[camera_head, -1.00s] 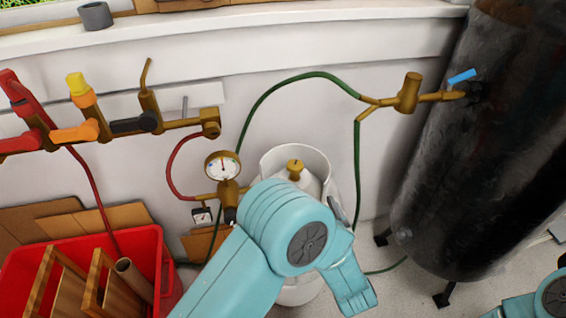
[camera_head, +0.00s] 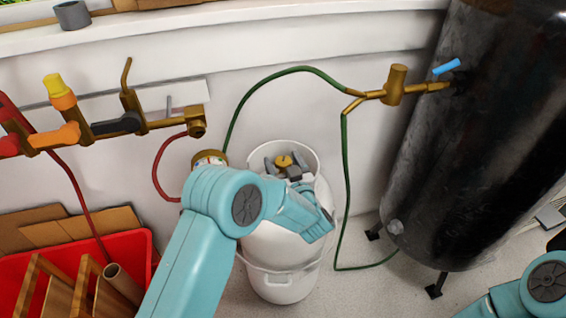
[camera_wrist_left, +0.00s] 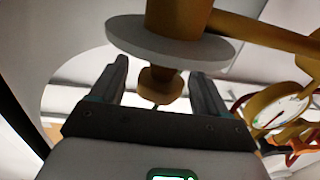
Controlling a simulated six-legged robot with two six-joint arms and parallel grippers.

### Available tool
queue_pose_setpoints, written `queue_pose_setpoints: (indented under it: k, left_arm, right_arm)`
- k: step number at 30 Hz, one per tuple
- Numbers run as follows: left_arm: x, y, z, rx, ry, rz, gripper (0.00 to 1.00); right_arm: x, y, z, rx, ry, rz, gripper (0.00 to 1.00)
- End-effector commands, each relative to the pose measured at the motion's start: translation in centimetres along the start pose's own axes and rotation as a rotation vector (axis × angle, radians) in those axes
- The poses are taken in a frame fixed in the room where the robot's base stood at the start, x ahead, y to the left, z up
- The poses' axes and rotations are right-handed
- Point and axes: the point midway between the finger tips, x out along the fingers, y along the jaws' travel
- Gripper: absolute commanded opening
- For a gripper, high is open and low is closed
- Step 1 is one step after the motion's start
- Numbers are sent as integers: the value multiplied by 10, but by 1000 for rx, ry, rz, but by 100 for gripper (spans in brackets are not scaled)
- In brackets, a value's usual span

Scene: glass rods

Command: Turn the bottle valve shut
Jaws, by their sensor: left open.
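A white gas bottle (camera_head: 284,285) stands upright on the floor against the wall. Its brass valve knob (camera_head: 285,160) shows at the top, inside the bottle's raised white collar. My left gripper (camera_head: 284,167) is open at the bottle top, with its dark fingers on either side of the knob. In the left wrist view, a small brass knob (camera_wrist_left: 160,85) shows between the open fingers of my left gripper (camera_wrist_left: 160,88), with visible gaps on both sides. My left forearm hides part of the bottle. My right gripper is out of view.
A brass pressure gauge (camera_head: 210,157) is partly hidden behind my left arm. A green hose (camera_head: 346,190) runs right of the bottle to a brass fitting (camera_head: 396,85) on a black tank (camera_head: 475,140). A red bin (camera_head: 135,250) stands at the lower left.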

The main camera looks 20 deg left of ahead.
Motion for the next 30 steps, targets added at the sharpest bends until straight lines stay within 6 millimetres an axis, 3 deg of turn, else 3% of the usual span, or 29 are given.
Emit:
queue_pose_setpoints:
  k: [8, 13, 23, 30]
  left_arm:
    - [2, 0, 0, 0, 0, 0, 76]
    - [2, 0, 0, 0, 0, 0, 21]
    - [2, -1, 0, -2, 0, 30, 21]
    - [2, -2, 2, -1, 0, 161, 21]
  right_arm:
    - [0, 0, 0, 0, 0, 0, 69]
    - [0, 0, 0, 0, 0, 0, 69]
    - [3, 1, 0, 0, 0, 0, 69]
    - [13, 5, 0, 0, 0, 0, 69]
